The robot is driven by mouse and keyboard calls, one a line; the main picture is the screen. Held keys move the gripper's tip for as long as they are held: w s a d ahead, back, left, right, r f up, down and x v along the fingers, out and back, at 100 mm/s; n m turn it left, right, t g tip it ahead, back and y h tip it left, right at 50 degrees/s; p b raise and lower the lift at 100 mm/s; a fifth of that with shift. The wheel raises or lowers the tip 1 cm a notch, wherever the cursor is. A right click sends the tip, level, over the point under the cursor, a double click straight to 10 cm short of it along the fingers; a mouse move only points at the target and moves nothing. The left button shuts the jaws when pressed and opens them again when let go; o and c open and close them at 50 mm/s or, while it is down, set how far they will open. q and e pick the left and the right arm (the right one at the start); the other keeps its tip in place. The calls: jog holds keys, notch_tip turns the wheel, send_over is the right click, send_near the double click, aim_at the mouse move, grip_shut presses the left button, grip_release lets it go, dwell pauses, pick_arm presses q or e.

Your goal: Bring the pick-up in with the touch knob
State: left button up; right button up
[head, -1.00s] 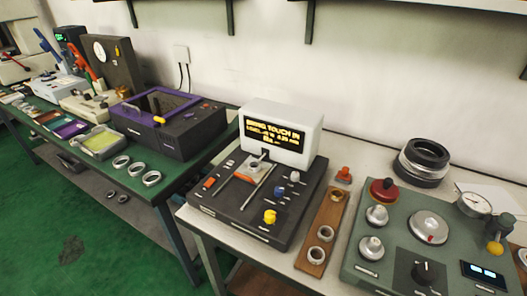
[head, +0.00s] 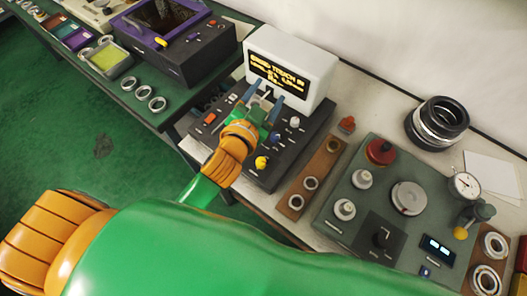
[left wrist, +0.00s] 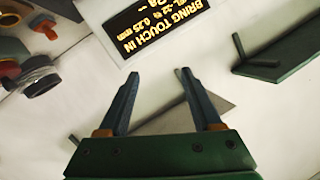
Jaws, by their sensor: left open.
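The dark tester (head: 226,122) stands on the right bench, with a white display (head: 300,62) reading "BRING TOUCH IN". The display also shows upside down in the left wrist view (left wrist: 165,22). A white knob (head: 294,122), a blue knob (head: 276,138) and a yellow knob (head: 261,162) stand on its right side; I cannot tell which is the touch knob. My left gripper (head: 265,98) is open over the tester's middle, in front of the display. Its fingers also show apart and empty in the left wrist view (left wrist: 158,73). The pick-up is hidden behind it. My right gripper is not in view.
A wooden strip with rings (head: 312,176) and a green-grey control panel (head: 390,165) stand right of the tester. A purple-framed box (head: 180,50) stands on the left bench. A stack of dark and silver rings (head: 437,122) stands at the back right.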

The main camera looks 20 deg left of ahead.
pick_arm(q)
jog(key=s+d+r+m+t+h, duration=0.2)
jog(key=s+d+r+m+h, duration=0.1)
jog(key=d+r+m+h, duration=1.1)
jog(key=s+d+m+g+h, duration=0.6)
jog(key=s+d+m+g, duration=0.1)
jog(key=m+g, duration=0.5)
jog(key=m+g+y, duration=0.6)
jog(key=m+y, duration=0.5)
jog(key=y, duration=1.1)
send_over(261, 161)
notch_tip(261, 161, down, 24)
jog(key=shift+a+r+p, duration=0.1)
jog(key=shift+p, duration=0.35)
notch_tip(261, 161, down, 6)
jog(key=shift+s+r+p, duration=0.1)
jog(key=shift+s+p, duration=0.05)
jog(key=shift+p, duration=0.45)
jog(key=shift+f, duration=0.35)
